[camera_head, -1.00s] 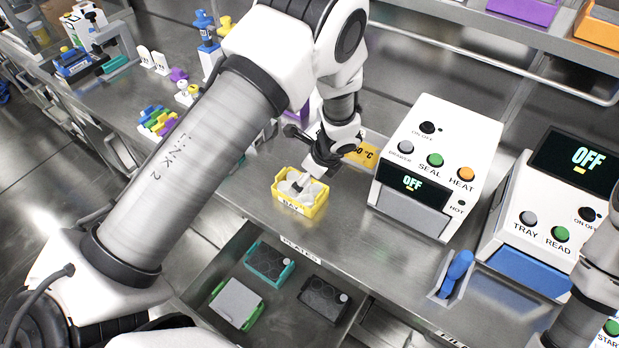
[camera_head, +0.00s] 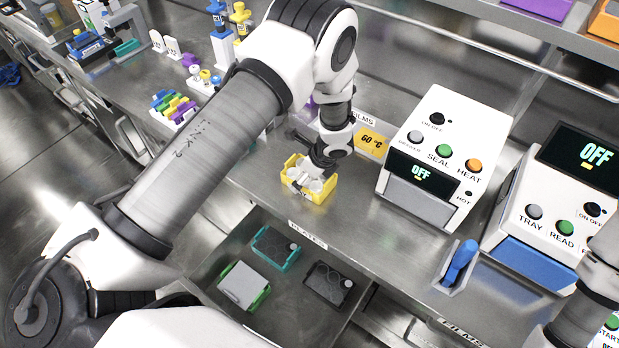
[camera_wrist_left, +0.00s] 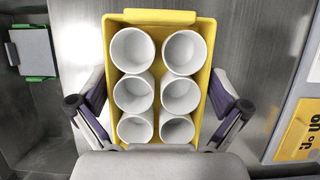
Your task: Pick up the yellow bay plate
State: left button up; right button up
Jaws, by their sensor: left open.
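The yellow bay plate (camera_head: 319,194) is a small yellow tray with several white round cups, standing on the steel bench left of the sealer. It fills the middle of the left wrist view (camera_wrist_left: 158,17). My left gripper (camera_head: 309,178) is over the plate, pointing down. In the left wrist view my left gripper (camera_wrist_left: 160,100) is open, with one finger beside each long side of the plate. Narrow gaps seem to show between fingers and walls; contact is hard to judge. Part of my right arm shows at the right edge, its gripper out of view.
The sealer (camera_head: 447,155) stands close right of the plate, with a yellow 60 °C sign (camera_head: 371,143) behind. A reader (camera_head: 545,215) is farther right. Below the bench edge, an open drawer holds teal (camera_head: 275,246), green-edged (camera_head: 244,287) and dark (camera_head: 328,284) plates.

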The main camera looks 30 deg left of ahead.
dwell(0.3)
pick_arm(q)
jog(key=c, duration=0.9)
jog(key=shift+c, duration=0.2)
